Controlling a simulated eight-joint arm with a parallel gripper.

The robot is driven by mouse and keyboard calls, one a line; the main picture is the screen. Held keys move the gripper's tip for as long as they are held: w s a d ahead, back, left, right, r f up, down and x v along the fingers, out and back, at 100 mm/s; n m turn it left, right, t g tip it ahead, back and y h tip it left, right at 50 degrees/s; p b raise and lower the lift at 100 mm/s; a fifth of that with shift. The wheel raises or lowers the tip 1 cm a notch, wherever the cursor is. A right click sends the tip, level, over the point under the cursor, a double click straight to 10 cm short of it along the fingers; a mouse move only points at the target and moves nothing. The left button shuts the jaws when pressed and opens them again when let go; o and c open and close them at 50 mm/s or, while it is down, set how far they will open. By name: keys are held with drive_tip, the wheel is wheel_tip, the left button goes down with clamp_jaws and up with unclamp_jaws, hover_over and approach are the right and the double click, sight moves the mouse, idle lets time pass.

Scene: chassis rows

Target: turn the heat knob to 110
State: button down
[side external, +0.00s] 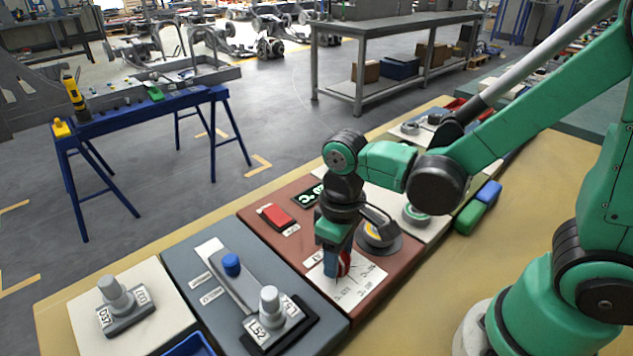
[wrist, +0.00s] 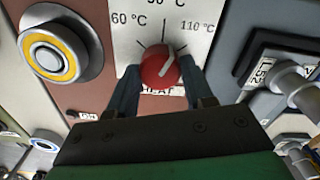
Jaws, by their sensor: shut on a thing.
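The red heat knob (wrist: 158,68) sits on a white dial plate (wrist: 127,42) printed with 60 °C at left, a partly cut-off mark at top and 110 °C at right. Its white pointer line leans up and right, between the top mark and the 110 °C mark. My gripper (wrist: 160,80) has its two blue fingers on either side of the knob, shut on it. In the side external view my gripper (side external: 337,262) points down over the knob (side external: 346,264), whose pointer is hidden there.
The grey panel to the left holds a blue-knobbed slider (side external: 232,264) and a lever labelled L52 (side external: 270,303).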

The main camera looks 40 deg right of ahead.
drive_tip(key=m, duration=0.5)
idle(0.6)
drive_tip(key=shift+c, duration=1.7)
unclamp_jaws()
drive_tip(key=shift+r, duration=0.1)
drive_tip(key=shift+r, duration=2.75)
drive_tip(key=shift+d, duration=0.1)
